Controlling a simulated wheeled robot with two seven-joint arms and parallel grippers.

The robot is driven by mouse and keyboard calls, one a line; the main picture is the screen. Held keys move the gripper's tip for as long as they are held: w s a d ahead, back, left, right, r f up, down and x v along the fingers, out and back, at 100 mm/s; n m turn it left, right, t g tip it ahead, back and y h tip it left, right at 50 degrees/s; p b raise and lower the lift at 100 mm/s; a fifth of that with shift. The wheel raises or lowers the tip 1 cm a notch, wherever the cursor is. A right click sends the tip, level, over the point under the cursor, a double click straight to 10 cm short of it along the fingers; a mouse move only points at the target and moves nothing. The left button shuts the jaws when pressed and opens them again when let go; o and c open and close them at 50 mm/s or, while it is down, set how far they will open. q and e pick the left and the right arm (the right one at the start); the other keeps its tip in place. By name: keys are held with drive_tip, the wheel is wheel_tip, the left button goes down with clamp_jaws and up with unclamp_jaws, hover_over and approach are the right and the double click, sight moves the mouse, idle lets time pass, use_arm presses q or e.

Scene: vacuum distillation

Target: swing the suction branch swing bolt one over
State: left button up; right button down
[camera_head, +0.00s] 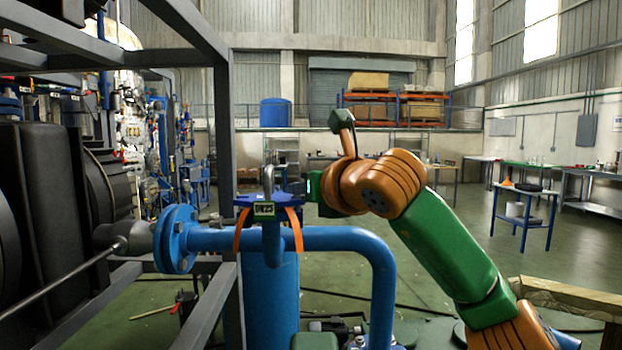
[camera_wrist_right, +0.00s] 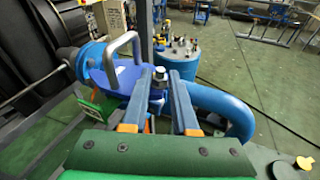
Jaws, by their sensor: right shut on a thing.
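The suction branch is a blue pipe (camera_head: 320,238) with a blue cover (camera_head: 262,199) and a grey bent handle (camera_head: 268,178) on top. In the right wrist view the cover (camera_wrist_right: 125,78) and handle (camera_wrist_right: 122,45) lie left of my right gripper (camera_wrist_right: 161,80). Its two grey-blue fingers stand on either side of a small dark swing bolt with a light nut (camera_wrist_right: 159,74), and they are shut on it. In the head view my right gripper (camera_head: 303,190) reaches the cover's right side, and the bolt there is too small to tell. My left gripper is not in view.
A blue flange (camera_head: 176,239) faces a dark machine (camera_head: 45,190) at left. A dark frame post (camera_head: 226,135) stands behind the pipe. A blue tank (camera_wrist_right: 180,60) with fittings on top stands beyond the cover. The green floor (camera_head: 345,270) behind is mostly open.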

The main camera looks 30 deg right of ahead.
drive_tip(key=shift+w+a+n+p, duration=0.15)
drive_tip(key=shift+a+n+p, duration=0.15)
drive_tip(key=shift+n, duration=0.1)
drive_tip(key=c, duration=0.9)
unclamp_jaws()
drive_tip(key=shift+c, duration=0.2)
drive_tip(key=s+r+b, duration=0.1)
drive_tip(key=s+b, duration=0.1)
drive_tip(key=s, duration=0.4)
drive_tip(key=shift+s+a+r+b, duration=0.25)
drive_tip(key=shift+s+r+b, duration=0.05)
drive_tip(key=shift+s+b, duration=0.1)
